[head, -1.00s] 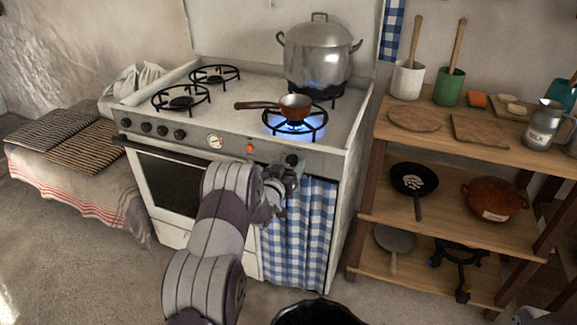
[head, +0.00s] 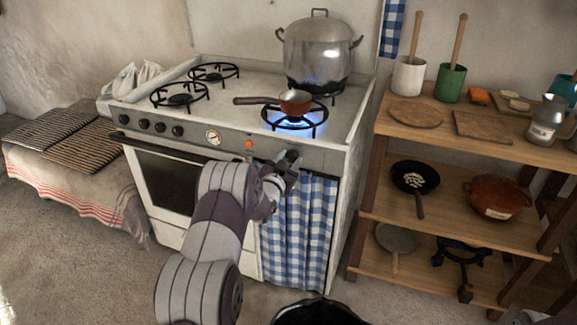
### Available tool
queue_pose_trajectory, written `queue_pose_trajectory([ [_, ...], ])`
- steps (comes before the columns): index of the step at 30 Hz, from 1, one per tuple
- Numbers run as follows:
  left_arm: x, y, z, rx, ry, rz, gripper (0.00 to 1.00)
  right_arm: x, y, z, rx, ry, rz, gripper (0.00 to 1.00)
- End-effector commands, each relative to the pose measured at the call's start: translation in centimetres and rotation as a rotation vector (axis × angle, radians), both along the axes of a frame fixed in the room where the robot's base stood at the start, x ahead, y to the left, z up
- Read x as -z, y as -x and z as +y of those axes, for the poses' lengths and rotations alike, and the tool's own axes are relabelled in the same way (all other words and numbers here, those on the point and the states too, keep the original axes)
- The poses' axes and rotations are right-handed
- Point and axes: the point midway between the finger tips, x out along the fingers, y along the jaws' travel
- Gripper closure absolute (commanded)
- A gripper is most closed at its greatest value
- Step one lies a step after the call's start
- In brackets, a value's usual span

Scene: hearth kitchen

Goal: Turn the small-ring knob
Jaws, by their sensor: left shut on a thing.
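The white stove's front panel (head: 235,146) carries several dark knobs at the left, a round dial and an orange-red light. My left gripper (head: 290,160) is at the panel's right part, below the small burner, and is shut on the small-ring knob. The gripper hides most or all of that knob. Above it, a small copper pan (head: 295,101) with a handle pointing left sits over the front right burner (head: 312,125), where a blue flame burns. My right gripper is out of view.
A large lidded pot (head: 317,55) stands on the back right burner with a flame under it. The two left burners (head: 180,94) are empty. A blue checked curtain (head: 300,235) hangs below the gripper. Wooden shelves (head: 400,133) with kitchenware stand close at the right.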

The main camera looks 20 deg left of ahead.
Motion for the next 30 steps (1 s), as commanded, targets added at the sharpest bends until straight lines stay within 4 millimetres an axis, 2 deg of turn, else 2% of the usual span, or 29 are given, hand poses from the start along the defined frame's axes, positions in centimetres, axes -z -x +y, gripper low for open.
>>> queue_pose_trajectory([
  [1, 0.4, 0.0, 0.0, 0.0, -0.04, 0.001, 0.89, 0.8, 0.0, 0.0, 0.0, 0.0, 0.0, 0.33],
  [17, 0.6, 0.0, -0.2, 0.0, -0.543, 0.03, 0.89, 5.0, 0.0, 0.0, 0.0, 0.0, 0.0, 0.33],
  [30, 0.9, 0.0, -0.3, 0.001, -0.961, 0.056, 0.89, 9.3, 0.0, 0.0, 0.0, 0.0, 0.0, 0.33],
])
